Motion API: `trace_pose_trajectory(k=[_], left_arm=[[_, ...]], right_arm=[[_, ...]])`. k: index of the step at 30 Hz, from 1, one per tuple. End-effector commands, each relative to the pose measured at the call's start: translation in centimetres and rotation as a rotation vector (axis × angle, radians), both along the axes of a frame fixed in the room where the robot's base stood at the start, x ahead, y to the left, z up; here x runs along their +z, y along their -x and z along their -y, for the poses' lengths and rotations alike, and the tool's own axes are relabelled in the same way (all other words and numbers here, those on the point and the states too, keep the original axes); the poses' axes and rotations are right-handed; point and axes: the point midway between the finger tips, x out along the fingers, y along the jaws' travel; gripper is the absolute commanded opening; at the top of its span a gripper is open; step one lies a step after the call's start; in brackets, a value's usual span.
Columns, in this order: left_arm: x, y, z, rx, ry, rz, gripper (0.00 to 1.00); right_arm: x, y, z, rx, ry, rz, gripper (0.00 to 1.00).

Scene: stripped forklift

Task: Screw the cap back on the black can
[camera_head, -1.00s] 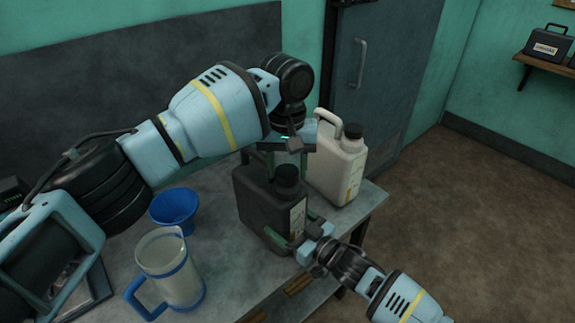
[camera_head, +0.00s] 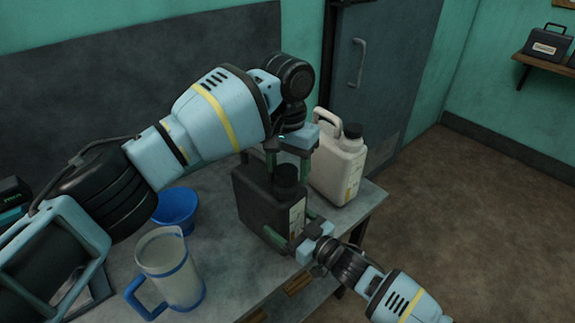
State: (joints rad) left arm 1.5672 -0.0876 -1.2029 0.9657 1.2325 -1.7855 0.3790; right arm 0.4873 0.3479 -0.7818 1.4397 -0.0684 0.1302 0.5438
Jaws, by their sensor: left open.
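The black can (camera_head: 262,208) stands upright on the workbench, with a pale label on its right side. Its black cap (camera_head: 286,176) sits at the top of the neck; I cannot tell how tight it is. My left gripper (camera_head: 288,172) points down from above, open, with its fingers on either side of the cap. I cannot tell whether they touch it. My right gripper (camera_head: 294,228) comes in from the lower right, with its fingers on both sides of the can's near narrow end, seemingly shut on it.
A cream jug (camera_head: 338,165) with a black cap stands close behind the can on the right. A blue funnel (camera_head: 174,210) and a clear measuring pitcher (camera_head: 172,268) with a blue handle stand to the left. The workbench (camera_head: 230,262) ends just right of the can.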

Motion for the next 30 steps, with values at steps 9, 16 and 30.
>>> trace_pose_trajectory(k=[9,16,30], left_arm=[[0.3,-0.6,-0.7,0.018,-0.009,0.008,0.68],[3.2,-0.6,-0.7,0.017,-0.006,0.011,0.68],[4.5,-0.3,-0.3,0.011,-0.004,0.003,0.67]], right_arm=[[-0.6,0.3,0.1,0.001,0.003,-0.008,0.20],[-0.7,0.3,0.2,0.000,0.006,-0.010,0.20],[-0.6,0.2,0.1,-0.001,0.006,-0.010,0.20]])
